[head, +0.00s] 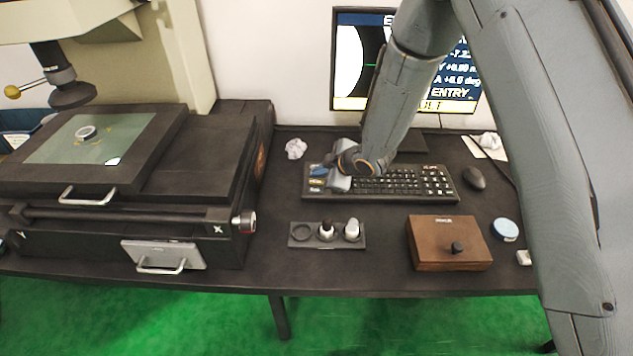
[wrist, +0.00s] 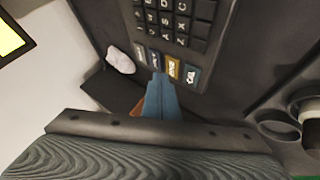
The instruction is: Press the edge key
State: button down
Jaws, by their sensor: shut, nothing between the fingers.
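The black keyboard (head: 410,184) lies on the desk below the monitor. Its left end carries a row of coloured, labelled keys, which the wrist view shows close up. A gold key (wrist: 174,67) and a teal key (wrist: 192,75) lie right of my fingertips, and a blue key (wrist: 155,59) lies just beyond them. The labels are too small and blurred to tell surely which is the edge key. My gripper (head: 320,171) is shut and empty over the left end of the keyboard. Its blue fingertips (wrist: 160,76) cover part of the row; whether they touch a key I cannot tell.
A monitor (head: 349,60) stands behind, partly hidden by my arm. Crumpled paper (head: 296,149) lies left of the keyboard and a mouse (head: 474,178) right of it. A holder tray (head: 300,241) and a brown box (head: 436,232) stand in front. The measuring machine (head: 190,185) fills the left.

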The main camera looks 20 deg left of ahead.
aim_at(320, 184)
jog(key=shift+f, duration=0.4)
jog(key=shift+f+b, duration=0.3)
jog(key=shift+b, duration=0.2)
dwell(0.4)
jog(key=shift+r+p, duration=0.55)
jog(key=shift+r, duration=0.2)
jog(key=shift+r+p, duration=1.75)
jog(key=shift+r, duration=0.75)
